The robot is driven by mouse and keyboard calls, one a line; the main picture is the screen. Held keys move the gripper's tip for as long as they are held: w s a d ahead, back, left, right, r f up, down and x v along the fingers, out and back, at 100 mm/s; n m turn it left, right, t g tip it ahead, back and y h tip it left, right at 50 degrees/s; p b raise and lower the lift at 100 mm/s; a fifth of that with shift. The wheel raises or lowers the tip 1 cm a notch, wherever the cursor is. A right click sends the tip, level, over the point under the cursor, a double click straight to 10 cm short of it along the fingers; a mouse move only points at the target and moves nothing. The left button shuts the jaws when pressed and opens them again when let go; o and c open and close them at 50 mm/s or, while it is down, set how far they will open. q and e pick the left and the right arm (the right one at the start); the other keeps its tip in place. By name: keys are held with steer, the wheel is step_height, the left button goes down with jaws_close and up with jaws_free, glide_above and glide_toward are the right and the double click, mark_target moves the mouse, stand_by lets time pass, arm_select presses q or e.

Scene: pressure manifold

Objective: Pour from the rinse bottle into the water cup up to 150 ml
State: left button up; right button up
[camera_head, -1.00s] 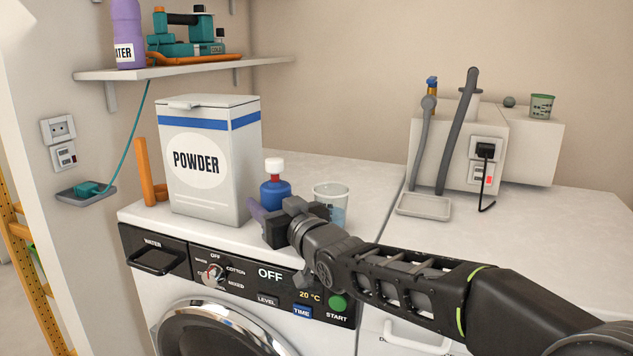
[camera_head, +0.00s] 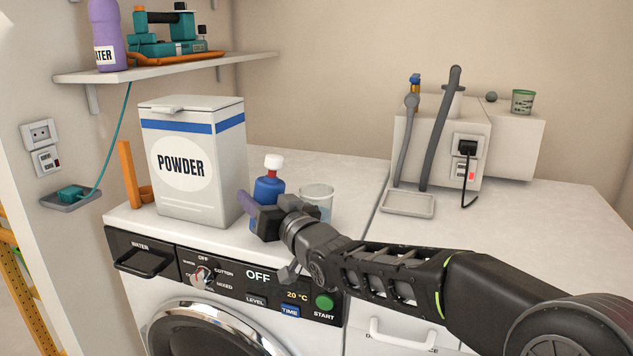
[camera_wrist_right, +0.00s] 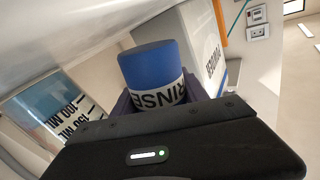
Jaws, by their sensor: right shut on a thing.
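The blue rinse bottle (camera_head: 269,189) with a white cap is roughly upright above the washing machine top, beside the powder box. My right gripper (camera_head: 258,212) is shut on it; its purple finger shows at the bottle's left. In the right wrist view the bottle (camera_wrist_right: 150,68) shows a RINSE label, upside down, between the fingers. I cannot tell whether its base touches the top. The clear water cup (camera_head: 318,197) stands just right of the bottle, partly behind my wrist. Its 100 ML and 150 ML marks show in the wrist view (camera_wrist_right: 68,108). Its liquid level is unclear. My left gripper is out of view.
The white powder box (camera_head: 197,195) stands close at the left, with an orange holder (camera_head: 128,178) beyond it. A shelf (camera_head: 150,70) hangs above. A grey tray (camera_head: 408,204) and hoses are at the right. The white top between cup and tray is clear.

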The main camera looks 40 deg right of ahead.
steer(key=d+r+m+p, duration=0.1)
steer(key=r+p, duration=0.1)
steer(key=p, duration=0.1)
steer(key=d+r+m+p, duration=0.1)
steer(key=r+m+p, duration=0.1)
steer(key=r+p, duration=0.1)
steer(key=d+r+m+p, duration=0.1)
steer(key=r+m+p, duration=0.1)
steer(key=p, duration=0.1)
steer(key=shift+s+r+t, duration=0.25)
steer(key=shift+r+t, duration=0.05)
steer(key=shift+r, duration=0.1)
steer(key=shift+d+f+m+h, duration=0.15)
steer(key=shift+m+h, duration=0.15)
steer(key=shift+f, duration=0.15)
steer(key=shift+d+f+m+p, duration=0.1)
steer(key=shift+f+m+p, duration=0.1)
steer(key=shift+m+p, duration=0.45)
stand_by(0.6)
steer(key=shift+r+m+p, duration=0.4)
steer(key=shift+m+p, duration=0.35)
steer(key=shift+m, duration=0.3)
stand_by(1.5)
steer(key=shift+f+m+t+h+p, duration=0.35)
steer(key=shift+m+h+p, duration=0.1)
steer(key=shift+m, duration=0.55)
stand_by(1.5)
